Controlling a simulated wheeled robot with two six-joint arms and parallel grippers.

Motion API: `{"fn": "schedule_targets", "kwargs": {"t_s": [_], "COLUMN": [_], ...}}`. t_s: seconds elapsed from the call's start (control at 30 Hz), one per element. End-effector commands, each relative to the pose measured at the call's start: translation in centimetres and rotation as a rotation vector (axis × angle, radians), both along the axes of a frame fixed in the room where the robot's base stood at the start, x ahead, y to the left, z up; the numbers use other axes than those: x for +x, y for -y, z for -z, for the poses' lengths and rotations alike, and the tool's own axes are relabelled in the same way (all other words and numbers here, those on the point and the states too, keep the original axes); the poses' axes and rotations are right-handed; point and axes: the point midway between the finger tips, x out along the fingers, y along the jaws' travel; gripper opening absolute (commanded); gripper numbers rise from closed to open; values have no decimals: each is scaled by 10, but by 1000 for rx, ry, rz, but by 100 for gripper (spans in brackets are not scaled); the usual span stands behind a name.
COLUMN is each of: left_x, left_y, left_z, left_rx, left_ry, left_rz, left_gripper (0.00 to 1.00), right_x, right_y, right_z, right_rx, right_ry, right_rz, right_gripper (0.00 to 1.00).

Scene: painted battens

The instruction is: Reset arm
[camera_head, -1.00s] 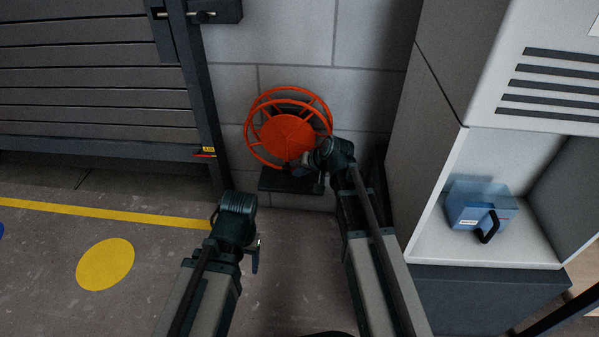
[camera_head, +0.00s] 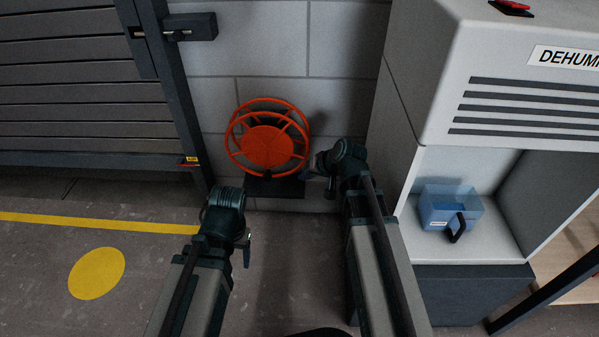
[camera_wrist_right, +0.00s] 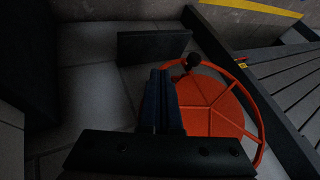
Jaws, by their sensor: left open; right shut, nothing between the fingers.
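My right gripper (camera_head: 310,170) is shut and empty, just right of the lower rim of an orange wheel-shaped reel (camera_head: 268,148) at the wall. In the right wrist view its closed fingers (camera_wrist_right: 160,75) stand in front of the reel (camera_wrist_right: 222,110), which has a dark knob (camera_wrist_right: 192,61) near its rim. My left gripper (camera_head: 247,252) points down over the floor, lower and to the left; it is open, with its fingers small and partly hidden by the wrist. Nothing shows in it.
A white dehumidifier (camera_head: 450,60) stands right, with a blue clear tank (camera_head: 450,207) in its open bay. A dark slatted shutter (camera_head: 85,90) is on the left. The floor has a yellow line (camera_head: 100,222) and a yellow disc (camera_head: 97,273). Bare floor lies between my arms.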

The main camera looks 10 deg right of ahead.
Motion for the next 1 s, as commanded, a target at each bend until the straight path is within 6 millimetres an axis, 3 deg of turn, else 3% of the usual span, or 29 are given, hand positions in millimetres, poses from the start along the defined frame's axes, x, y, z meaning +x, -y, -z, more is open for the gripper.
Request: {"fn": "schedule_targets", "kwargs": {"t_s": [0.43,0.57,0.67,0.8,1.0], "left_x": [0,0,0,0,0], "left_y": [0,0,0,0,0], "left_z": [-5,-12,-27,-48,-67], "left_rx": [0,0,0,1,2], "left_ry": [0,0,0,-1,-1], "left_rz": [2,2,3,6,8], "left_gripper": [67,67,67,67,67], "right_x": [-4,-15,-43,-99,-158], "right_y": [3,-12,-45,-88,-111], "right_z": [-5,-7,-8,-10,-19], "right_rx": [0,-27,-97,-252,-447], "right_ry": [-1,-33,-114,-262,-407], "right_rz": [-1,-43,-142,-304,-441], "right_gripper": [0,0,0,0,0]}}
